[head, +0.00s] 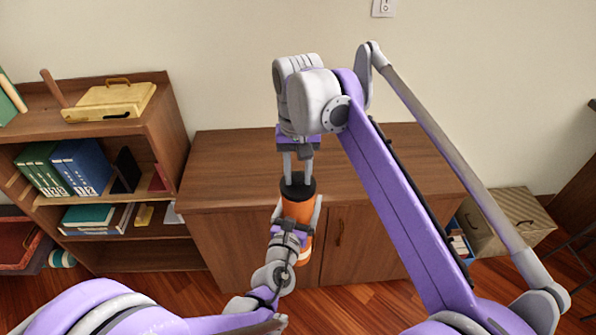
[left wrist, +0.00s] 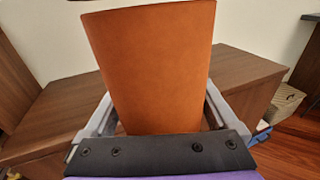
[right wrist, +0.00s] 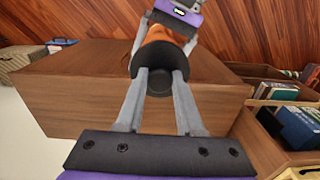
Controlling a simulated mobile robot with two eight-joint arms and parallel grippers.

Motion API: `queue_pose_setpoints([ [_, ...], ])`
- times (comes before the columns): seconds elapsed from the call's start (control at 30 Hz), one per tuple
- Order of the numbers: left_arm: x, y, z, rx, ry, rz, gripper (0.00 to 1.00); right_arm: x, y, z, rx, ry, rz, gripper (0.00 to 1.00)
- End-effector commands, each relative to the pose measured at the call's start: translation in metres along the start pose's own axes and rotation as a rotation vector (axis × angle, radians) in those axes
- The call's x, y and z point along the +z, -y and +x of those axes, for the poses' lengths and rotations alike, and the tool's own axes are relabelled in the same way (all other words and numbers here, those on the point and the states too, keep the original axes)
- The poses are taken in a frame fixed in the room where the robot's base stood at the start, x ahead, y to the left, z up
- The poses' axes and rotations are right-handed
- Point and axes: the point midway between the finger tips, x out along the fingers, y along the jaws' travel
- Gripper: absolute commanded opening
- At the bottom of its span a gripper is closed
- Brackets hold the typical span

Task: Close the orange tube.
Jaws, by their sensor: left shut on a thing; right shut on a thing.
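The orange tube (head: 295,209) stands roughly upright in front of the wooden cabinet in the head view. My left gripper (head: 297,214) is shut on its body from the near side, with a finger on each side. The tube's orange side (left wrist: 150,70) fills the middle of the left wrist view. A black cap (head: 298,188) is at the tube's top end. My right gripper (head: 298,181) points down from above and is shut on the cap. The right wrist view shows the cap (right wrist: 163,58) between my fingers, against the orange tube (right wrist: 158,36). I cannot tell how fully it is seated.
The low wooden cabinet (head: 235,165) behind the tube has a bare top. A bookshelf (head: 150,135) with binders (head: 80,168) and a yellow box (head: 110,101) stands at the left. A beige box (head: 500,220) sits on the floor at the right.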

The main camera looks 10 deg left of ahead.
Motion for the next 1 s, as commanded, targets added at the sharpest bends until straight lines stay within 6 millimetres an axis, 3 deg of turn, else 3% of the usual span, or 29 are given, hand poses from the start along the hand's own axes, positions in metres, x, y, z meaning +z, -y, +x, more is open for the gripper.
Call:
queue_pose_setpoints([
  [0.37,0.000,0.000,0.000,0.000,0.000,0.000,0.00,0.000,0.000,0.008,0.000,0.000,0.000,0.00],
  [0.4,0.000,0.000,0.000,0.000,0.000,0.000,0.00,0.000,0.000,0.008,0.000,0.000,0.000,0.40],
  [0.6,0.000,0.000,0.000,0.000,0.000,0.000,0.00,0.000,0.000,0.008,0.000,0.000,0.000,0.71],
  [0.87,0.000,0.000,0.000,0.000,0.000,0.000,0.00,0.000,0.000,0.007,0.000,0.000,0.000,0.71],
  [1.0,0.000,0.000,0.000,0.001,0.000,0.000,0.00,0.000,0.000,-0.002,0.000,0.000,0.000,0.71],
])
